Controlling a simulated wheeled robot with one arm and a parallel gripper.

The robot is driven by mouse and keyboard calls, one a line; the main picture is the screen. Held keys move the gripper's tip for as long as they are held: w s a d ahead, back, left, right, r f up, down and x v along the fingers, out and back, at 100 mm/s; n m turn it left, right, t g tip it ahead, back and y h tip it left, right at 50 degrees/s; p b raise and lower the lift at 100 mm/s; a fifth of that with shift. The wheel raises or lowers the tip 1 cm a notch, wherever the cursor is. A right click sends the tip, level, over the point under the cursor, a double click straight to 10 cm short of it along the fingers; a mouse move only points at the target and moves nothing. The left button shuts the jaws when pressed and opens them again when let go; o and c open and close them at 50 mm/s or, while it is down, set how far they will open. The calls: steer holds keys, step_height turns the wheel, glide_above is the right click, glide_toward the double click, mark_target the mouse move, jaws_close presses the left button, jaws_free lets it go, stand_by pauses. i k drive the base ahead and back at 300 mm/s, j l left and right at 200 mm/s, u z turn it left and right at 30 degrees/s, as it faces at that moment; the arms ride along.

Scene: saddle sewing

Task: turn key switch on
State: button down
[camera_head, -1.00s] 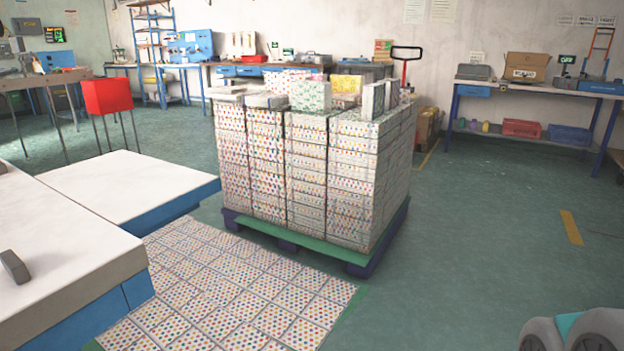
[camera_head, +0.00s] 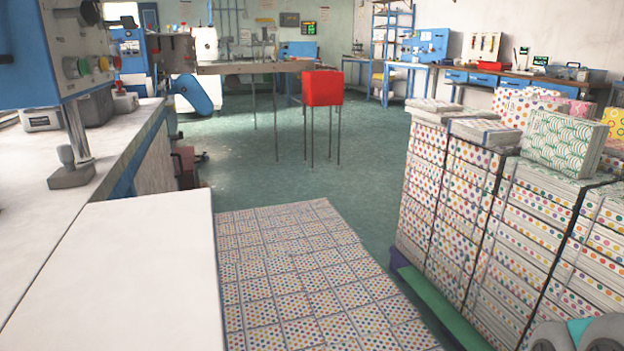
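At the upper left a blue and grey machine control box (camera_head: 70,50) stands on a post over a white worktop. I cannot tell which of these is the key switch. My gripper is not clearly in view; only a rounded grey and teal part of my own body shows at the bottom right corner.
A white table (camera_head: 130,260) fills the lower left. A pallet (camera_head: 440,310) of stacked dotted boxes stands at the right. A red box on legs (camera_head: 322,88) stands beyond, with open green floor around it.

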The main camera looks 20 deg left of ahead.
mark_target(127, 21)
steer(key=i+j+u, duration=0.15)
steer(key=i+u, duration=0.2)
steer(key=i, duration=0.2)
steer(key=i+u, duration=0.35)
steer(key=i, duration=0.15)
steer(key=i+l+u, duration=0.2)
steer(key=i+u, duration=0.15)
steer(key=i, duration=0.2)
